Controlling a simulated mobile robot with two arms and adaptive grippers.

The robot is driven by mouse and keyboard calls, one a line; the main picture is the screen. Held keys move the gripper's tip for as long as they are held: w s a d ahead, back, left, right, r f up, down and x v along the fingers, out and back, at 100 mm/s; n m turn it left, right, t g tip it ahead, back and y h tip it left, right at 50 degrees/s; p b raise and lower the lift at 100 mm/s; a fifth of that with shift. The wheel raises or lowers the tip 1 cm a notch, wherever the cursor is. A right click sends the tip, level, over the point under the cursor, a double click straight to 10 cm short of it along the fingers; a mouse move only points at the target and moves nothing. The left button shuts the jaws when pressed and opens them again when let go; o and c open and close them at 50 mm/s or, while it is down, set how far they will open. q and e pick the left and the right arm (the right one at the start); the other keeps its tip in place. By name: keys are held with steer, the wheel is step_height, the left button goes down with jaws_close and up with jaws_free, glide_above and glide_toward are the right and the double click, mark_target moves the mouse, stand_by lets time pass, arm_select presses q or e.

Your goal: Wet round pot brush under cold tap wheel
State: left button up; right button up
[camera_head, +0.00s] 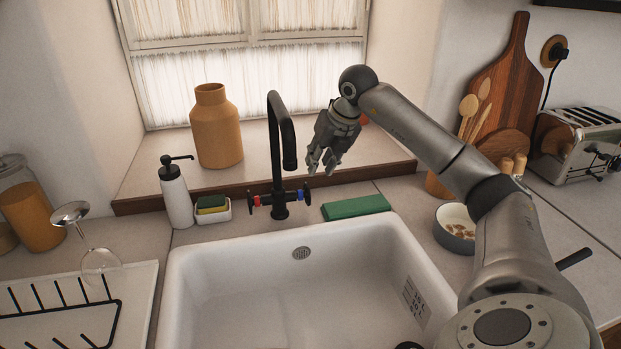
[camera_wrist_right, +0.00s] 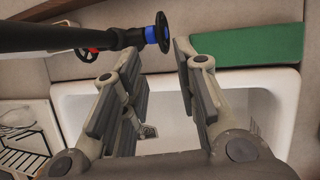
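The black tap (camera_head: 277,150) stands behind the white sink (camera_head: 185,262). It has a red wheel (camera_head: 255,201) on the left and a blue cold wheel (camera_head: 306,192) on the right. My left gripper is not in view.
A green cloth or pad (camera_head: 356,207) lies right of the tap. A soap dispenser (camera_head: 175,193) and sponge holder (camera_head: 213,213) stand left of it. A bowl (camera_head: 455,229) is on the right counter. A wine glass (camera_head: 90,245) leans at the drying rack (camera_head: 60,305).

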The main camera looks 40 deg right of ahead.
mark_target(308, 187)
steer(key=p+x, duration=0.1)
steer(key=x, duration=0.8)
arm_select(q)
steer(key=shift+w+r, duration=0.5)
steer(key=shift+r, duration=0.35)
arm_select(e)
steer(key=shift+c, duration=0.4)
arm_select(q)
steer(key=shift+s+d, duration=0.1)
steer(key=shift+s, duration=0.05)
arm_select(e)
jaws_close()
